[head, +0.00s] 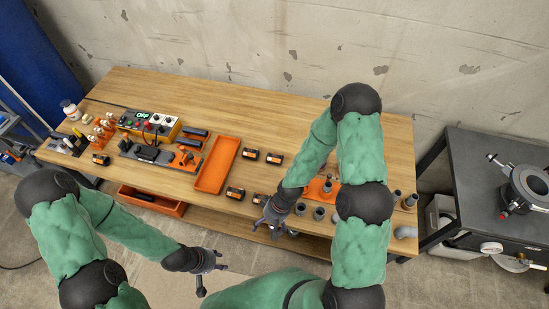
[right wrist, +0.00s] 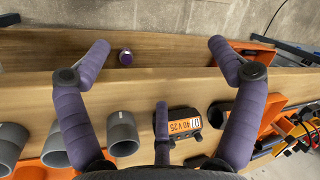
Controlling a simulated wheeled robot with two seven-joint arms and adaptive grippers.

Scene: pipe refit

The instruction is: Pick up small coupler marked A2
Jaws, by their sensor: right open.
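Several short grey pipe pieces stand at the front right of the bench, among them one grey piece (head: 319,213). No A2 mark is readable, so I cannot tell which is the small coupler. In the right wrist view grey tubes with open ends show at the lower left, one (right wrist: 122,133) nearest the middle. My right gripper (head: 273,230) is at the bench's front edge, left of the grey pieces. My left gripper (head: 213,270) hangs in front of the bench, fingers spread and empty.
A black and orange battery (right wrist: 181,124) lies beside the grey tubes. An orange tray (head: 217,165), several batteries and a control box (head: 150,124) fill the left and middle of the bench. The back right of the bench top (head: 300,125) is clear. A dark table (head: 470,175) stands right.

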